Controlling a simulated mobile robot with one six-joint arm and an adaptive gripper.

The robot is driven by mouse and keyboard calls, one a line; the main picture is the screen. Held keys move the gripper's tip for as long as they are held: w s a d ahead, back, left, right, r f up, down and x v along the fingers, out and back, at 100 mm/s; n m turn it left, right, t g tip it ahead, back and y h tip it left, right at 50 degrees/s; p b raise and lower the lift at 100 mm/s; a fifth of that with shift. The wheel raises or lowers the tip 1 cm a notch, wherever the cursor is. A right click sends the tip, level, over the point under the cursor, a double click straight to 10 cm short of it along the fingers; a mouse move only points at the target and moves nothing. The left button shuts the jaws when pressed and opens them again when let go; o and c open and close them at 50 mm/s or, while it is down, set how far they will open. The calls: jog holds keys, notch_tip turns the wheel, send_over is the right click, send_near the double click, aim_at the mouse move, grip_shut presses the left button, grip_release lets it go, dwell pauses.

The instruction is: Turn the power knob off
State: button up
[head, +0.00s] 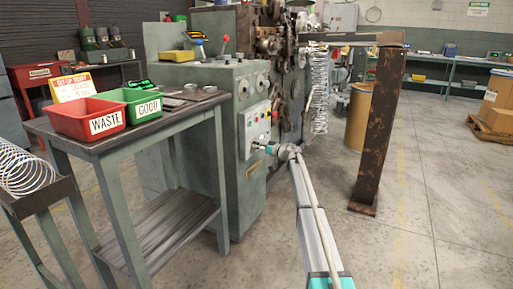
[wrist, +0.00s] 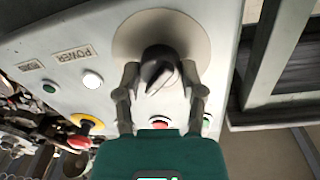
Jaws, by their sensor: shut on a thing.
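The power knob (wrist: 160,68) is a dark knob on a round pale plate (wrist: 196,38) on the grey control panel, seen in the wrist view. My gripper (wrist: 160,82) has its two fingers on either side of the knob and is shut on it. A label reading POWER (wrist: 74,54) is on the panel to the left of the knob.
A workbench (head: 98,140) with a red WASTE bin (head: 84,128) and a green GOOD bin (head: 130,115) stands left of the machine. A rusty post (head: 376,130) stands to the right of my arm. Open floor lies at the right.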

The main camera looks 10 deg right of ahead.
jog(key=shift+d+n, duration=0.15)
jog(key=shift+n, duration=0.15)
jog(key=n, duration=0.3)
jog(key=shift+s+d+f, duration=0.1)
jog(key=n+b, duration=0.1)
jog(key=n, duration=0.4)
jog(key=shift+d+n+y, duration=0.1)
jog(key=shift+n+y, duration=0.2)
jog(key=n, duration=0.4)
jog(key=shift+n, duration=0.4)
jog(key=shift+n+g+y, duration=0.3)
jog(key=shift+n+y, duration=0.1)
jog(key=shift+n, duration=2)
jog(key=o, duration=1.1)
jog(key=shift+o, duration=0.2)
